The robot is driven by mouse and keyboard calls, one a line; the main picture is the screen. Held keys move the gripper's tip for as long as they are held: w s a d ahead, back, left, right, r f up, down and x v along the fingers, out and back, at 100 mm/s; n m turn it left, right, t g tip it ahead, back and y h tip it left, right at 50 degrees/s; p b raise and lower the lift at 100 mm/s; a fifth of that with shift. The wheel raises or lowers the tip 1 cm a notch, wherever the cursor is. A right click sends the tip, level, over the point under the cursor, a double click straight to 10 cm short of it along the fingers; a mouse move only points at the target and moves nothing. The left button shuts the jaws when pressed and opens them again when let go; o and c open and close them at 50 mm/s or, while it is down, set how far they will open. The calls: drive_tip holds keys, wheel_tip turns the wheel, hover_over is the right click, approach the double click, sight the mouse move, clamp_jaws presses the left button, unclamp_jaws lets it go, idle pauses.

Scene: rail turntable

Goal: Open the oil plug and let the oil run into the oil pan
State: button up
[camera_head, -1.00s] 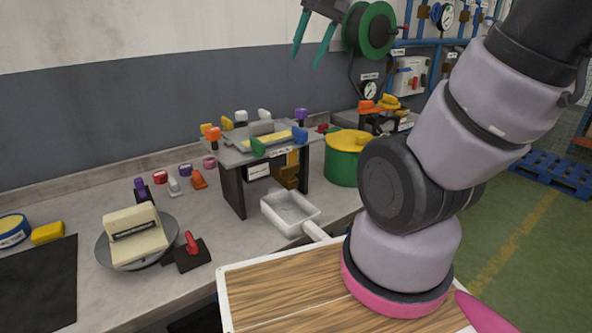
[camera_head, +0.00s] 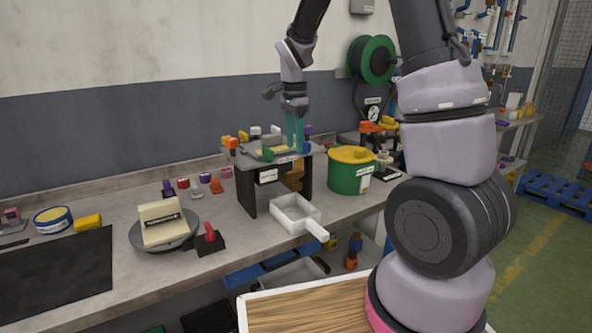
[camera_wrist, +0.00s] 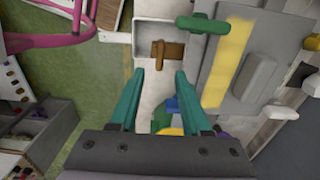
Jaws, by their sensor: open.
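My gripper (camera_head: 296,145) is open and empty, with its teal fingers pointing down at the front right of the stand top (camera_head: 250,158). In the wrist view its fingertips (camera_wrist: 160,73) are apart, with nothing between them. A brown part (camera_head: 293,178), which may be the oil plug, is under the stand's right side. In the wrist view it appears as a brown T-shaped handle (camera_wrist: 168,51) just beyond the fingertips. The white oil pan (camera_head: 281,214) stands on the bench in front of the stand. The pan (camera_wrist: 164,25) also shows behind the brown handle. No running oil shows.
Coloured handles, including a green one (camera_head: 268,154), surround the stand top. A green pot with a yellow lid (camera_head: 350,180) stands close on the right. A scale (camera_head: 148,236) and a red-lever block (camera_head: 209,240) are on the left. The pan's handle (camera_head: 317,231) overhangs the bench edge.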

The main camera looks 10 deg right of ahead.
sight(295, 170)
wheel_tip(295, 170, down, 8)
drive_tip(key=shift+f, duration=0.25)
clamp_jaws()
